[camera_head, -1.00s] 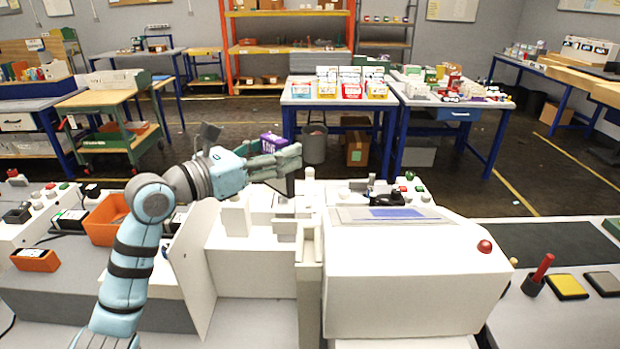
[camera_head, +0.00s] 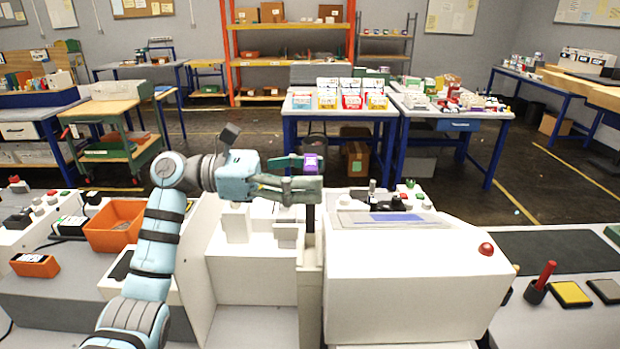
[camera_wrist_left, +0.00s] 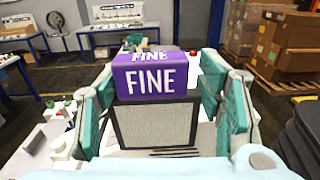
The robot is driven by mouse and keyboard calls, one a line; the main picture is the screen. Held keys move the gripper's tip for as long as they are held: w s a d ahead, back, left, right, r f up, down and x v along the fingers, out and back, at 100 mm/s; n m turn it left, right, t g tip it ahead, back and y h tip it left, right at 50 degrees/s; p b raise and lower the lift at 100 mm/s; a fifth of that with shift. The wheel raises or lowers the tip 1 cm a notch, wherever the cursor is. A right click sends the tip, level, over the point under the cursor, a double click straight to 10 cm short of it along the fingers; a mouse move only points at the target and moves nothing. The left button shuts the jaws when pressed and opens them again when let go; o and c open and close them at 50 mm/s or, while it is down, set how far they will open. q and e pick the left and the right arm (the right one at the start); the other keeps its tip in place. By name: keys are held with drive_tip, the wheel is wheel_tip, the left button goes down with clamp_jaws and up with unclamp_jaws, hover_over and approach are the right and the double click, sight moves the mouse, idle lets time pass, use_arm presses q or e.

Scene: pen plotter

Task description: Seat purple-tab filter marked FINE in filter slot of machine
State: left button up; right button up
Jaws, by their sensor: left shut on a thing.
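The purple-tab filter marked FINE (camera_head: 311,163) is in my left gripper (camera_head: 303,188). Its purple tab shows above the fingers, and a dark strip shows below them. In the left wrist view the tab (camera_wrist_left: 150,78) reads FINE, with a grey mesh panel in a dark frame below it, between the green finger pads (camera_wrist_left: 160,108). The filter looks about upright. It is above the narrow pale upright part (camera_head: 310,262) at the left side of the white machine (camera_head: 412,285). The slot opening is hidden, and I cannot tell whether the filter touches it. My right gripper is not in view.
The machine has a red button (camera_head: 486,248) on its top right. An orange bin (camera_head: 115,226) and an orange box (camera_head: 35,265) stand at the left.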

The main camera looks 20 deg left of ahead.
use_arm(q)
drive_tip(key=shift+f+b, duration=2.3)
drive_tip(key=shift+f, duration=0.6)
drive_tip(key=shift+b, duration=0.3)
drive_tip(key=shift+f+b, duration=2.2)
drive_tip(key=shift+f, duration=0.4)
drive_tip(key=o, duration=1.3)
drive_tip(key=shift+r, duration=0.1)
drive_tip(key=shift+r, duration=0.1)
wheel_tip(320, 180, up, 10)
drive_tip(key=shift+f, duration=0.1)
drive_tip(key=shift+a, duration=0.1)
